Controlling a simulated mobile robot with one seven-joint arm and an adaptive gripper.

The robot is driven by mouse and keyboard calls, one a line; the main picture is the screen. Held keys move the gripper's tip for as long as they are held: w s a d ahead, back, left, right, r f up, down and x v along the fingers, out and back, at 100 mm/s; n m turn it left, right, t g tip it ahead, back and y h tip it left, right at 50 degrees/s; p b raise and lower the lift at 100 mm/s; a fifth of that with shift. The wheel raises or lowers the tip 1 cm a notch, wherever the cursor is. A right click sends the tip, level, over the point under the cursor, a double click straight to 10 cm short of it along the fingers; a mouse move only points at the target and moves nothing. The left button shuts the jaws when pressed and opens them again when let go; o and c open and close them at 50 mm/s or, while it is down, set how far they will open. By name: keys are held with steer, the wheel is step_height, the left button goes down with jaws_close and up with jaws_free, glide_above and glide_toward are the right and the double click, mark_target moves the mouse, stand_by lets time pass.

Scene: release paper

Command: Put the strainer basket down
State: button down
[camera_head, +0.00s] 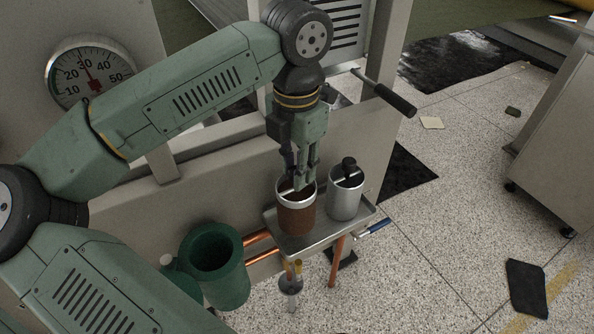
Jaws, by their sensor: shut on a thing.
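The strainer basket (297,217) is a reddish-brown cylinder with a pale metal rim. It is upright over the left part of a small metal tray (312,241). My gripper (300,183) points down at the top of the basket and is shut on it, at what looks like a pale bar across its mouth. The fingertips partly hide the opening. I cannot tell whether the basket's bottom touches the tray.
A grey metal canister (345,198) with a black-knobbed item in it stands close right of the basket. A green open cylinder (214,266) and copper pipes (261,246) are at lower left. A black-gripped lever (394,99) sticks out above right. A blue-handled valve (373,229) is beside the tray.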

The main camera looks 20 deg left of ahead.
steer(key=shift+w+a+f, duration=0.1)
steer(key=shift+w+f, duration=0.15)
steer(key=shift+w, duration=0.05)
step_height(320, 180, down, 3)
steer(key=shift+p, duration=0.65)
steer(key=shift+f, duration=0.1)
steer(key=shift+f+b, duration=0.25)
steer(key=shift+b, duration=0.2)
steer(key=c, duration=1.3)
jaws_free()
steer(key=shift+r, duration=0.1)
steer(key=shift+c, duration=0.2)
steer(key=shift+r+p, duration=0.4)
steer(key=shift+p, duration=0.2)
step_height(320, 180, up, 12)
steer(key=shift+f+b, duration=0.2)
steer(key=shift+b, duration=0.8)
